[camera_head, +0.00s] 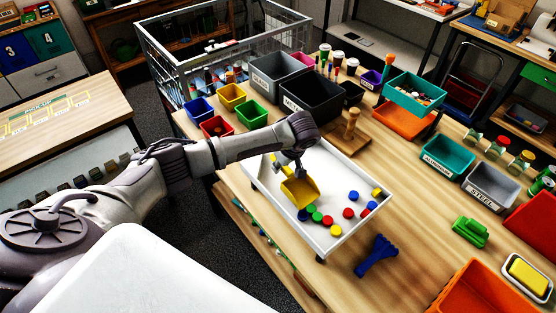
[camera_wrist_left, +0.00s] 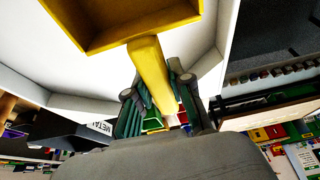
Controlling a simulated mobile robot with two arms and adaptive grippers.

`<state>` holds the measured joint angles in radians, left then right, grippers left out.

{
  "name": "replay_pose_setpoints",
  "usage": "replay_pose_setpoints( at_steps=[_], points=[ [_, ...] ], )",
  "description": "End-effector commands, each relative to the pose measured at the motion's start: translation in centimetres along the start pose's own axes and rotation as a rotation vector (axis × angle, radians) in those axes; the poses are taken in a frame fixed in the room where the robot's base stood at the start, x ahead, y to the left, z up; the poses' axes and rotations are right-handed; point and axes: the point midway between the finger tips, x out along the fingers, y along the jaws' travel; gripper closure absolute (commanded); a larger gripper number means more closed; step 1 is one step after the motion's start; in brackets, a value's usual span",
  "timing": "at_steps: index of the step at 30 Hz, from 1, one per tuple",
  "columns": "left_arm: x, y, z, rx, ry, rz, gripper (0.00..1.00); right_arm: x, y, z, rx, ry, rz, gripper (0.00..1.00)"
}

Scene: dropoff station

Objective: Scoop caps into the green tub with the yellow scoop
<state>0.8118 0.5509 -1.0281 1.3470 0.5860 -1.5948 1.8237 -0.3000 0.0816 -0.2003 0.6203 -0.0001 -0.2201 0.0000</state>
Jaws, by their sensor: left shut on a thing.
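My left gripper (camera_head: 287,158) is shut on the handle of the yellow scoop (camera_head: 301,191). The left wrist view also shows the scoop (camera_wrist_left: 152,65) with its handle between the fingers (camera_wrist_left: 158,88). The scoop is tilted over the left part of the white tray (camera_head: 344,172), beside the caps; I cannot tell whether it touches the tray floor. No cap shows in it. Several red, green, blue and yellow caps (camera_head: 327,220) lie in the tray from its front edge to its right side. The green tub (camera_head: 251,113) stands beyond the tray, beside the other small tubs. My right gripper is out of view.
Yellow (camera_head: 232,96), blue (camera_head: 200,110) and red (camera_head: 216,127) tubs stand near the green one. Grey and black bins (camera_head: 311,97) and a wooden stand (camera_head: 349,132) are behind the tray. A blue brush-like tool (camera_head: 377,256) lies at front right.

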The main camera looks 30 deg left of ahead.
Motion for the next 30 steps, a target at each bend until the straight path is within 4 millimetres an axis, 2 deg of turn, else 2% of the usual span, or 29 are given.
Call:
replay_pose_setpoints(
  at_steps=[30],
  points=[
    [-1.9, 0.0, 4.8, -0.001, 0.000, 0.001, 1.00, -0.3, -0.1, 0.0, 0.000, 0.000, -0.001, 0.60]
  ],
)
